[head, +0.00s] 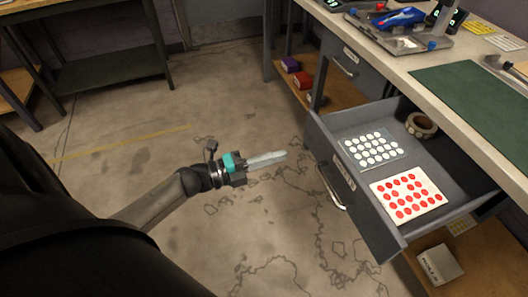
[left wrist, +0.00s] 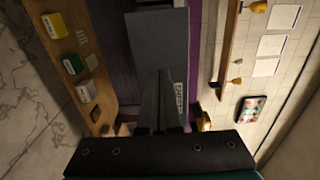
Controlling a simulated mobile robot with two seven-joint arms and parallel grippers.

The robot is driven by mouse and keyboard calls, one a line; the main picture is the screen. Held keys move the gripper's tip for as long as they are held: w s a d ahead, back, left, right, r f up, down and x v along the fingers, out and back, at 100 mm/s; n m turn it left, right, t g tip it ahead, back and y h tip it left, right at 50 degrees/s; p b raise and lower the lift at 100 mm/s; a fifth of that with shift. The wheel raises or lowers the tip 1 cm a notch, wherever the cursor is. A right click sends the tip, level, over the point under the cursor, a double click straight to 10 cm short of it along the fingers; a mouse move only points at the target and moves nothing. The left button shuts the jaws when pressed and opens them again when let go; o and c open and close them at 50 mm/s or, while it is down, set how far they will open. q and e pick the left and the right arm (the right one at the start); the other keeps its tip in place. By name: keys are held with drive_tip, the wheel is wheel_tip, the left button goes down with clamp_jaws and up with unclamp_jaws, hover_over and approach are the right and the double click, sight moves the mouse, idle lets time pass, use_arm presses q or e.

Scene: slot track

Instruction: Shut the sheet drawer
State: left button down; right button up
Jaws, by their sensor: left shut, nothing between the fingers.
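The grey sheet drawer (head: 368,231) stands pulled well out from under the worktop in the head view. Its front panel faces left and carries a bar handle (head: 330,187) and a small label. Inside lie a sheet of white dots (head: 374,149), a sheet of red dots (head: 408,196) and a tape roll (head: 421,125). My left gripper (head: 284,154) is shut and empty, to the left of the drawer front, pointing at it with a visible gap. In the left wrist view its fingers (left wrist: 159,85) extend up the middle. My right gripper is not in view.
The worktop (head: 402,65) holds a green mat (head: 470,95) and tools. Another drawer (head: 352,68) beyond the open one looks shut. A wooden lower shelf (head: 335,93) carries small boxes. A dark table (head: 112,68) stands at the back left. The floor around my left arm is clear.

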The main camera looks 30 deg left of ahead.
sight(318, 145)
use_arm(q)
drive_tip(key=b+x, duration=0.1)
drive_tip(key=x, duration=0.7)
drive_tip(key=shift+w+d, duration=0.15)
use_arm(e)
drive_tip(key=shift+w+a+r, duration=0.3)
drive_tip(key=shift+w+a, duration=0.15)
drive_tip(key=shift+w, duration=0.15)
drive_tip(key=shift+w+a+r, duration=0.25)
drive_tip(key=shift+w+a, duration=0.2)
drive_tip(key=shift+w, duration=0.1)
